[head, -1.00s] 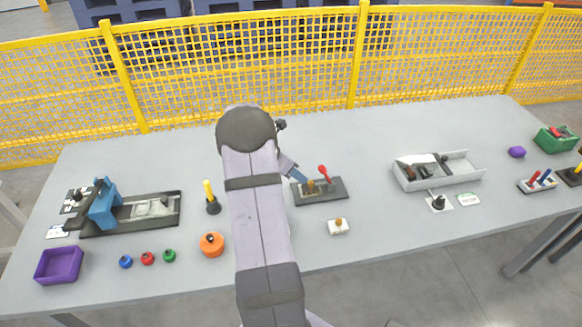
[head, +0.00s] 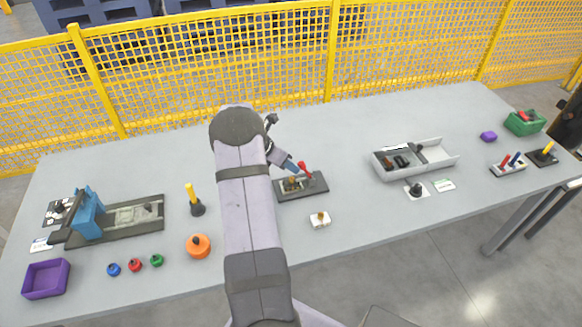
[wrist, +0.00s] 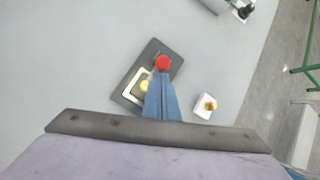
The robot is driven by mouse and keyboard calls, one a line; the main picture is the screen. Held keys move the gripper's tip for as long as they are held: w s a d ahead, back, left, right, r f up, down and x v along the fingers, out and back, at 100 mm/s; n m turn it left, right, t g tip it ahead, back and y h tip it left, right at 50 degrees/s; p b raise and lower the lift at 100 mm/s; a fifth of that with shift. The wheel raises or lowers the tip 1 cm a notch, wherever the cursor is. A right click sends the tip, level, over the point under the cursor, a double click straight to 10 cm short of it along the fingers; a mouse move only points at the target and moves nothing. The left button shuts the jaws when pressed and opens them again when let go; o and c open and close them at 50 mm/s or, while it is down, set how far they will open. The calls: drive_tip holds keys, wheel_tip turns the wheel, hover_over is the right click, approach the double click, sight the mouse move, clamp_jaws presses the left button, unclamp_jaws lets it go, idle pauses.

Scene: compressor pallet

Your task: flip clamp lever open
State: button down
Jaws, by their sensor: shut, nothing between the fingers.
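The clamp sits on a dark base plate (head: 312,187) in the middle of the table. Its red-tipped lever (head: 304,168) stands up from the plate, tilted slightly. A small brass-yellow part is beside it on the plate. My gripper (head: 293,167) has blue fingers held together, with nothing between them, close to the left of the lever in the head view. In the wrist view the shut fingers (wrist: 162,82) point toward the round red lever tip (wrist: 163,63). They partly cover the plate and the yellow part (wrist: 145,86). Whether they touch the lever cannot be told.
A white block with a brass knob (head: 320,219) lies in front of the plate. A yellow-handled post (head: 194,200) and an orange disc (head: 199,247) stand to the left, beyond my arm. A grey tray (head: 440,159) is at right. Table behind the plate is clear.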

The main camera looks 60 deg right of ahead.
drive_tip(key=shift+s+d+r+p, duration=0.5)
drive_tip(key=shift+d+r+p, duration=0.05)
drive_tip(key=shift+r+p, duration=0.15)
drive_tip(key=s+d+r+p, duration=0.1)
drive_tip(key=s+d+p, duration=0.1)
drive_tip(key=s+d, duration=0.4)
drive_tip(key=shift+s+d, duration=0.15)
drive_tip(key=shift+s, duration=0.35)
drive_tip(key=shift+r, duration=0.1)
idle(0.4)
